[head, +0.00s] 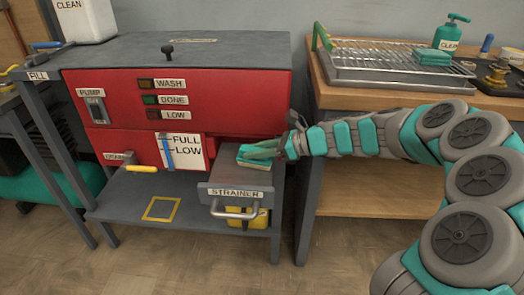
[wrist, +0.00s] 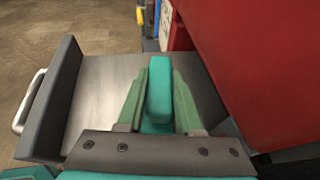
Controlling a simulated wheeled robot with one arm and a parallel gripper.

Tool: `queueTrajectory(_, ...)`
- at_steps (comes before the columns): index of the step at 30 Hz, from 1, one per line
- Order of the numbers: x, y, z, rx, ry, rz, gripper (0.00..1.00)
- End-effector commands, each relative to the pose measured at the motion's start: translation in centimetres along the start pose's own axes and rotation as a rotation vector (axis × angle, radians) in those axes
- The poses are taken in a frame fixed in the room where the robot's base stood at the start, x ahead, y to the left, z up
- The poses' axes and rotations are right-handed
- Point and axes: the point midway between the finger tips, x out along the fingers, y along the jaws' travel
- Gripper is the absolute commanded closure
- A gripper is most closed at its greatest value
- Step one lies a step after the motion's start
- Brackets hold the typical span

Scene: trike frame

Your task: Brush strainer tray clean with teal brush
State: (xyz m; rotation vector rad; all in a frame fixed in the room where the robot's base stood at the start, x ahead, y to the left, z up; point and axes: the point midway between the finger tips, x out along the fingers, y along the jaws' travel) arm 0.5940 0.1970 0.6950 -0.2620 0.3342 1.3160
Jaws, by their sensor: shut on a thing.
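The strainer tray (head: 237,191) is a grey drawer with a metal handle and a STRAINER label, pulled out at the lower right of the red machine. In the wrist view, the tray's floor (wrist: 98,92) shows as bare, smooth grey metal. My gripper (head: 262,150) is over the tray, with its two green fingers on either side of the teal brush (wrist: 159,92). The brush also shows in the head view (head: 243,162), low over the tray. Its underside is hidden, so I cannot tell whether it touches the floor. The tray floor under the brush is hidden.
The red machine (head: 215,95) rises close beside the tray. A yellow container (head: 247,217) is below the tray. To the right, a wooden bench (head: 350,95) holds a wire rack (head: 375,62), a teal block (head: 432,57) and a teal CLEAN bottle (head: 450,37).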

Motion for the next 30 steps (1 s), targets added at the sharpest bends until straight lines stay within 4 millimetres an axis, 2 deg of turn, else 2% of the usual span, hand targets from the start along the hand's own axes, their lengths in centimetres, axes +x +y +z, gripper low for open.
queueTrajectory(3, 1.0, 0.3, 0.3, 0.000, 0.001, 0.005, 1.00)
queueTrajectory(11, 1.8, 0.5, 0.5, 0.000, 0.001, 0.006, 1.00)
queueTrajectory(24, 4.6, 1.1, 1.9, 0.000, 0.002, 0.004, 1.00)
queueTrajectory(30, 5.0, 1.2, 2.1, 0.000, 0.000, 0.004, 1.00)
